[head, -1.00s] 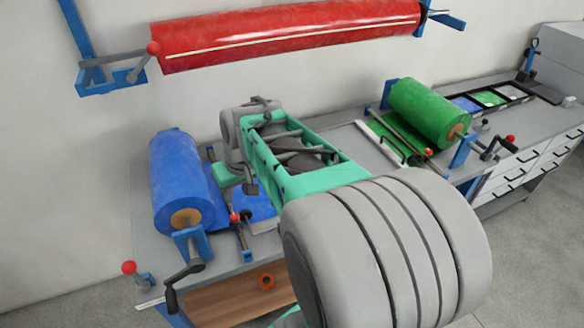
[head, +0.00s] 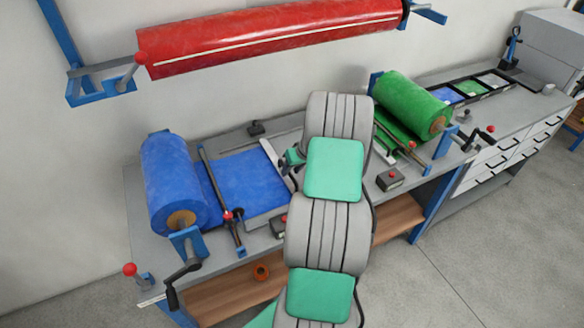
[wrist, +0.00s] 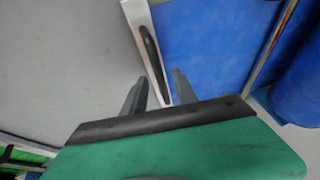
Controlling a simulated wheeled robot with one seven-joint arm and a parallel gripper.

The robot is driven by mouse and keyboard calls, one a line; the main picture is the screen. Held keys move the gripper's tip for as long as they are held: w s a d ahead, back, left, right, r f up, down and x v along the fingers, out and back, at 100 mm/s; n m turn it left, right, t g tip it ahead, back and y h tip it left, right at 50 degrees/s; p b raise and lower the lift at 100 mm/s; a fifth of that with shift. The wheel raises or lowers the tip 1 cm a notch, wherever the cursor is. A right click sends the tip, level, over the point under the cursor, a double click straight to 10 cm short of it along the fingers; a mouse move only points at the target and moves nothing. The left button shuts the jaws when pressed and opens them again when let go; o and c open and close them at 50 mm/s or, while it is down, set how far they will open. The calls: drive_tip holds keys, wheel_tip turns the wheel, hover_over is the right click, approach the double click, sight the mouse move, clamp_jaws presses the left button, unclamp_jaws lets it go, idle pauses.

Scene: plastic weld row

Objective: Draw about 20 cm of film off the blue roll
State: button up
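The blue roll (head: 172,185) stands on its holder at the left of the bench. Blue film (head: 245,180) lies flat from it to the right, under a dark cross rod (head: 215,178) with a red knob, up to a pale bar (head: 273,160). My gripper (wrist: 160,92) is low at the bar, beyond the film's right side. In the wrist view its two grey fingers are apart, on either side of the near end of the pale bar (wrist: 134,14), which has a black strip. Whether they touch it I cannot tell. The film (wrist: 205,45) lies beside the right finger.
A crank (head: 180,277) hangs at the blue roll's front. A green roll (head: 412,105) with its own film stands to the right. A red roll (head: 270,38) hangs on the wall above. A small box with a red button (head: 391,179) sits on the bench right of my arm.

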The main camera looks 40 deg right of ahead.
drive_tip(key=shift+c, duration=0.4)
clamp_jaws()
idle(1.0)
